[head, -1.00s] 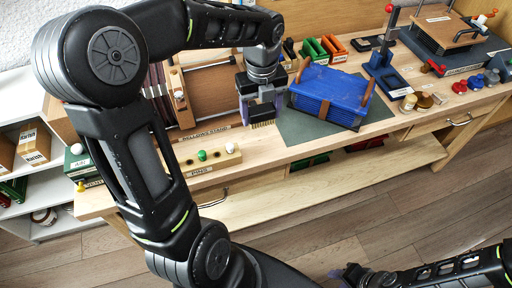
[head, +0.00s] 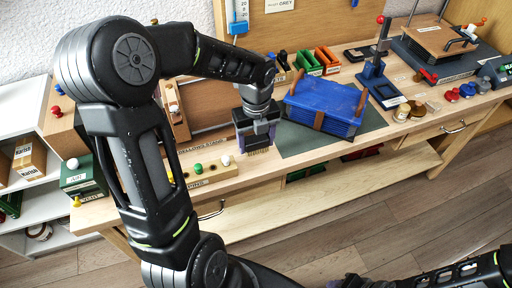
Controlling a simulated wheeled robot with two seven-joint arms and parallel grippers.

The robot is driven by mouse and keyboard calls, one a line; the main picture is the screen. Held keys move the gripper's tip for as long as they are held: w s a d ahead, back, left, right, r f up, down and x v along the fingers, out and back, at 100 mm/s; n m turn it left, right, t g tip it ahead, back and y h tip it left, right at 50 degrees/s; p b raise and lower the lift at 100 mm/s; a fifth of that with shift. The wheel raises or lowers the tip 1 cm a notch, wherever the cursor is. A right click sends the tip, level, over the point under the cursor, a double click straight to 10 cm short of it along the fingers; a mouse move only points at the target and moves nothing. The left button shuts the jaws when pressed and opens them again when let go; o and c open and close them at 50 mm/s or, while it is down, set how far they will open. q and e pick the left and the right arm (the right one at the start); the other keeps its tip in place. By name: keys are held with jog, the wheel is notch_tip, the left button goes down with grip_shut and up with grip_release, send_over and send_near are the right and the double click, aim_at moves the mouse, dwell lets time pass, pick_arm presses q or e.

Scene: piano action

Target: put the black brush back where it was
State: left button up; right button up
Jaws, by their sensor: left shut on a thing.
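My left gripper (head: 257,133) is shut on the black brush, just above the bench. The brush's pale bristles (head: 258,152) point down below the jaws; most of its body is hidden by the gripper. The gripper is to the left of the blue bellows-like block (head: 325,98) and above the dark mat's left edge. I cannot tell whether the bristles touch the bench. My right gripper (head: 350,284) shows only as a dark shape at the bottom edge, and its jaws cannot be made out.
A wooden pin block (head: 213,172) with white and green knobs lies left of the gripper, close by. Green and orange bins (head: 316,62) stand behind. A blue press stand (head: 378,83) and several small pots are to the right. A label strip runs along the bench behind the pin block.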

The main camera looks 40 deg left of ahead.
aim_at(256, 149)
pick_arm(q)
jog(key=shift+f, duration=1.65)
jog(key=shift+f, duration=0.1)
jog(key=o, duration=1.3)
notch_tip(256, 149, up, 12)
jog(key=shift+r, duration=0.15)
